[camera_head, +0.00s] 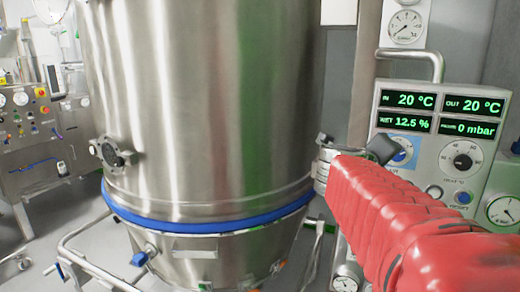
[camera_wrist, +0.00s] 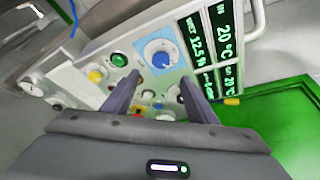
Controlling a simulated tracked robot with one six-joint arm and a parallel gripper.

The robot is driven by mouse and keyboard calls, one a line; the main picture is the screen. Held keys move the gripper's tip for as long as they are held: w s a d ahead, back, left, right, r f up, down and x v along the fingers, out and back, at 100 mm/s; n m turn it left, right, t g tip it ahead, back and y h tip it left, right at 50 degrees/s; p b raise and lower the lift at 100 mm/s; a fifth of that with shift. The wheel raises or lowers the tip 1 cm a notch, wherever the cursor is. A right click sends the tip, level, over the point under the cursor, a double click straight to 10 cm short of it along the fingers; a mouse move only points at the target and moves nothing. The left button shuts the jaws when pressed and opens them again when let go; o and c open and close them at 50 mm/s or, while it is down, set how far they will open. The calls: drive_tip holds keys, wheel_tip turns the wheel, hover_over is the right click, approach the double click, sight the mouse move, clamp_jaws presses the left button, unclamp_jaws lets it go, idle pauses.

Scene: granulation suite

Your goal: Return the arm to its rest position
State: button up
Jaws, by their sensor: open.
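My arm, in a red ribbed sleeve (camera_head: 385,205), reaches from the lower right of the head view towards the control panel (camera_head: 475,135). In the wrist view my gripper (camera_wrist: 158,80) is open, its two dark fingers apart with nothing held between them. The fingers point at the panel face, with the blue dial (camera_wrist: 162,56) just beyond the gap and buttons around them. I cannot tell whether a fingertip touches the panel. In the head view the sleeve's far end is near the panel's left edge, and the fingers cannot be made out clearly.
A large steel vessel (camera_head: 210,90) with a blue ring (camera_head: 215,225) stands left of the arm, close to the sleeve's end. Its tubular frame (camera_head: 85,235) spreads low. A control cabinet (camera_head: 35,130) stands far left. A green surface (camera_wrist: 280,125) lies right in the wrist view.

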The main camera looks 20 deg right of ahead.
drive_tip(key=shift+s+a+r, duration=0.1)
drive_tip(key=shift+s+a, duration=0.15)
drive_tip(key=shift+a, duration=0.4)
